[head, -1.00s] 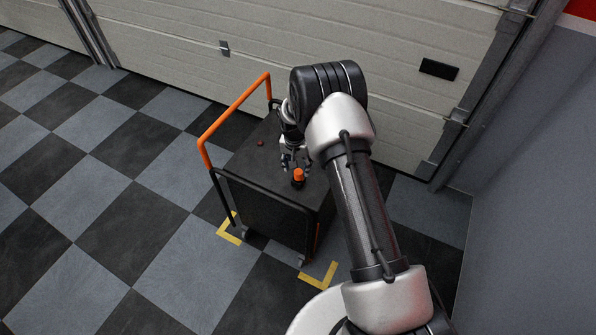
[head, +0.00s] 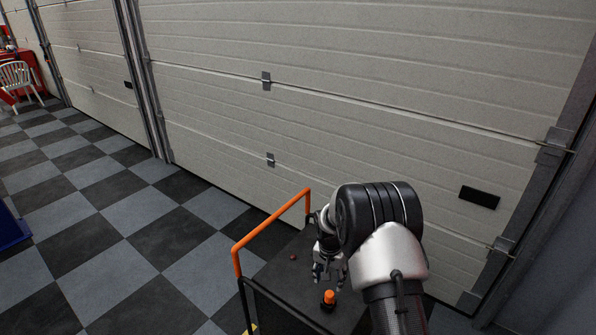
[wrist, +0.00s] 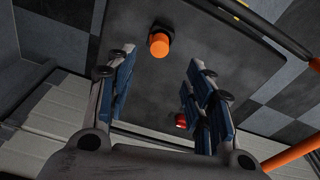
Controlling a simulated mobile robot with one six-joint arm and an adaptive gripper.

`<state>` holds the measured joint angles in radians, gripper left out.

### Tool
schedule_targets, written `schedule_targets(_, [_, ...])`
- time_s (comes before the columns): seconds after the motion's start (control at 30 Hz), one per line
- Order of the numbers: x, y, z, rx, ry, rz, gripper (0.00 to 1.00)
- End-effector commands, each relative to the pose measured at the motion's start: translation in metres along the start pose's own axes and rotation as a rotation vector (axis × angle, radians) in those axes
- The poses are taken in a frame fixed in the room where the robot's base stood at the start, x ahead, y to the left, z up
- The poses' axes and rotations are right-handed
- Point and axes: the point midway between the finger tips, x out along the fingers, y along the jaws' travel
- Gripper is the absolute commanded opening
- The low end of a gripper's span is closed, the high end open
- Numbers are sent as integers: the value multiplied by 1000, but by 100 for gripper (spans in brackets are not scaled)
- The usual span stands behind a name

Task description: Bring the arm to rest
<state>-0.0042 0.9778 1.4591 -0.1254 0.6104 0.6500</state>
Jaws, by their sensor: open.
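My gripper (head: 328,272) hangs over the dark top of a cart with an orange rail. In the wrist view its two blue-padded fingers (wrist: 158,92) stand wide apart with nothing between them. A small orange-topped object with a dark base (head: 329,299) stands on the cart top, just in front of the gripper and apart from it. It also shows in the wrist view (wrist: 159,44), beyond the fingertips. My arm is bent, with its elbow and forearm at the lower right of the head view.
A small dark red object (head: 293,258) lies on the cart top (head: 283,275), left of the gripper. The orange rail (head: 272,233) rises at the cart's left. A closed garage door (head: 350,110) stands behind. Checkered floor (head: 130,235) is open to the left.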

Motion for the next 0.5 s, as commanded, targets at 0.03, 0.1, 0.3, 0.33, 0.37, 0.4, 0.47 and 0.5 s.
schedule_targets(0.03, [-6,0,-1,-3,4,-3,48])
schedule_targets(0.1, [-24,0,-2,-12,13,-9,48])
schedule_targets(0.3, [-125,14,8,-84,54,-38,48])
schedule_targets(0.33, [-142,18,12,-98,59,-42,48])
schedule_targets(0.37, [-158,22,17,-112,67,-47,48])
schedule_targets(0.4, [-179,28,24,-131,76,-53,48])
schedule_targets(0.47, [-208,37,37,-158,89,-61,48])
schedule_targets(0.5, [-227,44,46,-177,99,-68,48])
